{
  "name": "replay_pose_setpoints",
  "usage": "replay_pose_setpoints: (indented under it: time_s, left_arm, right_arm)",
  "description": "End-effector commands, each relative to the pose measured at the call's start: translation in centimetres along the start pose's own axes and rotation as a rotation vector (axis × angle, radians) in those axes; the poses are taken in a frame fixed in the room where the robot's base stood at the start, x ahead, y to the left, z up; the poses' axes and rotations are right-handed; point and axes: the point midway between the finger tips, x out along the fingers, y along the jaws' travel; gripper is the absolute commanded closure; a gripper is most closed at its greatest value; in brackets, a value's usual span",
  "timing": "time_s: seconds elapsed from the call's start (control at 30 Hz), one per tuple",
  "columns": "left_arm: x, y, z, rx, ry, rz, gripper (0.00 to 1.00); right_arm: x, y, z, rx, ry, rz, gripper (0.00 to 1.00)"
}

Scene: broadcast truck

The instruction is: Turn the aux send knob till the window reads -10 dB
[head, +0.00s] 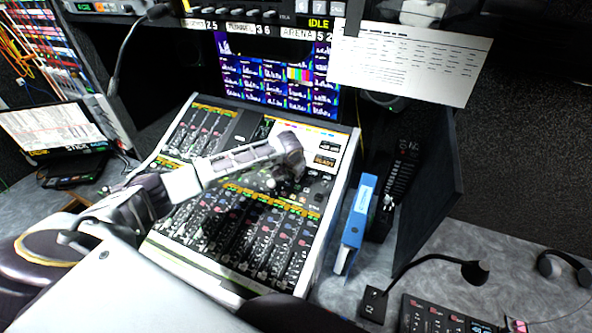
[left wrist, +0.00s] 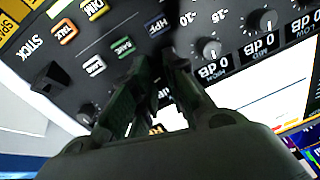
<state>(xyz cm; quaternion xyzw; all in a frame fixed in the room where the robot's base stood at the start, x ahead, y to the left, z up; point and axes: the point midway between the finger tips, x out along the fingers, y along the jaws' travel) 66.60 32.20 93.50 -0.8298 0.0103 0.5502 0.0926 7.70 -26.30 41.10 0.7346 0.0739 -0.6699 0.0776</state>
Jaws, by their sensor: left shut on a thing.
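The mixing console (head: 245,290) has a panel at its upper right with small knobs and two dark readout windows (head: 328,147); their text is too small to read surely. My left gripper (head: 296,170) is over that panel, pointing down. In the left wrist view its fingers (left wrist: 165,70) are shut on a knob, which they mostly hide. Printed scale numbers (left wrist: 188,19) show just beyond the fingertips. Other knobs (left wrist: 211,50) beside it have windows reading 0 dB (left wrist: 214,69). My right gripper is in neither view.
A blue binder (head: 355,225) stands right of the console. A monitor (head: 280,75) stands behind it, with a paper sheet (head: 410,62) hanging at right. A gooseneck microphone (head: 440,258) and headset (head: 565,265) are at lower right. Labelled buttons TALK, DIM and BANK (left wrist: 123,46) lie near the fingers.

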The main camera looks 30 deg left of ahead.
Motion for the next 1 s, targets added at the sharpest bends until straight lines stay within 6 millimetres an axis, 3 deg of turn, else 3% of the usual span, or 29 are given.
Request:
replay_pose_setpoints:
  time_s: [0.3,0.93,0.97,1.0]
  left_arm:
    - [-0.1,0.0,0.0,0.117,0.006,0.001,1.00]
    - [0.0,0.0,0.0,0.158,0.010,0.000,1.00]
    - [0.0,0.0,0.0,0.158,0.010,0.000,0.82]
    - [0.0,0.0,0.0,0.158,0.010,0.000,0.77]
  right_arm:
    - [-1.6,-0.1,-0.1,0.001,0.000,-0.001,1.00]
    - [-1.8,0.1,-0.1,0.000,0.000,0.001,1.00]
    - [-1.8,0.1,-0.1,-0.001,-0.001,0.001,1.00]
    - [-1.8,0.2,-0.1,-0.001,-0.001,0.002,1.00]
